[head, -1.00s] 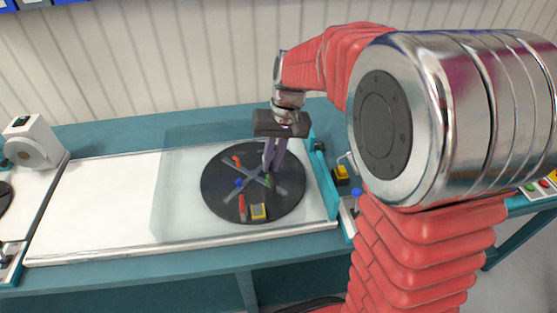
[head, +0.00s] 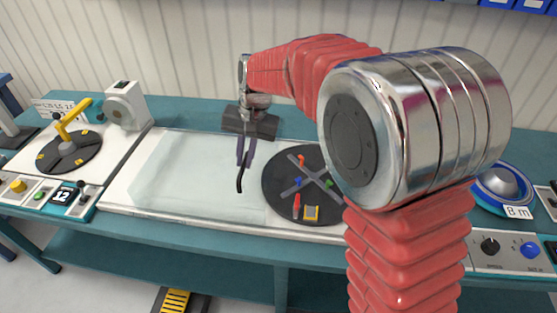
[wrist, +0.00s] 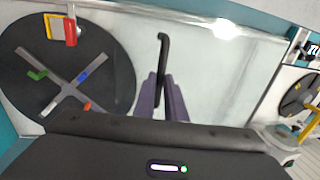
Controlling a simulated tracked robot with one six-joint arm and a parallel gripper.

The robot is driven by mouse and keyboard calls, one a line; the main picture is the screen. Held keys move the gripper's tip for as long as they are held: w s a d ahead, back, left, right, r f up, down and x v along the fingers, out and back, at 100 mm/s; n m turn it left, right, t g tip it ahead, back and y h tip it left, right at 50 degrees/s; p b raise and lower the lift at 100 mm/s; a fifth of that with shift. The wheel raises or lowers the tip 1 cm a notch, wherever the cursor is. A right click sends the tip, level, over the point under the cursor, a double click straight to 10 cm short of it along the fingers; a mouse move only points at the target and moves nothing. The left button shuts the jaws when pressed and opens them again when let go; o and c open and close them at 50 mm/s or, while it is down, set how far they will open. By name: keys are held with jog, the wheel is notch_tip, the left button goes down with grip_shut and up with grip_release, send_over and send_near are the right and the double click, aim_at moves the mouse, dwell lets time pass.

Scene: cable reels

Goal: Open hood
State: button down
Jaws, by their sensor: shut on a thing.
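The clear hood (head: 185,175) lies over the left part of the white bed and also shows in the wrist view (wrist: 215,70). Its black handle (head: 240,183) stands near the hood's right part; in the wrist view the handle (wrist: 163,50) rises between my fingers. My gripper (head: 245,155) is shut on the handle, and its purple fingers (wrist: 163,95) sit on either side of it. The black reel disc (head: 290,200) with its grey cross lies uncovered to the right of the hood. My arm hides the disc's right edge.
Left stands a second disc with a yellow arm (head: 72,128) and a white unit (head: 125,106). A control panel (head: 505,249) is at the right. The wall is close behind.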

jog(key=a, duration=0.2)
jog(key=w+a, duration=0.1)
jog(key=a, duration=0.4)
jog(key=shift+w+a, duration=0.1)
jog(key=shift+w, duration=0.15)
jog(key=c, duration=1.8)
grip_release()
jog(key=shift+r, duration=0.1)
jog(key=shift+r, duration=0.3)
notch_tip(320, 180, up, 13)
jog(key=d, duration=0.2)
jog(key=shift+s+d+f, duration=0.15)
jog(key=shift+s+d, duration=0.15)
jog(key=shift+d, duration=0.1)
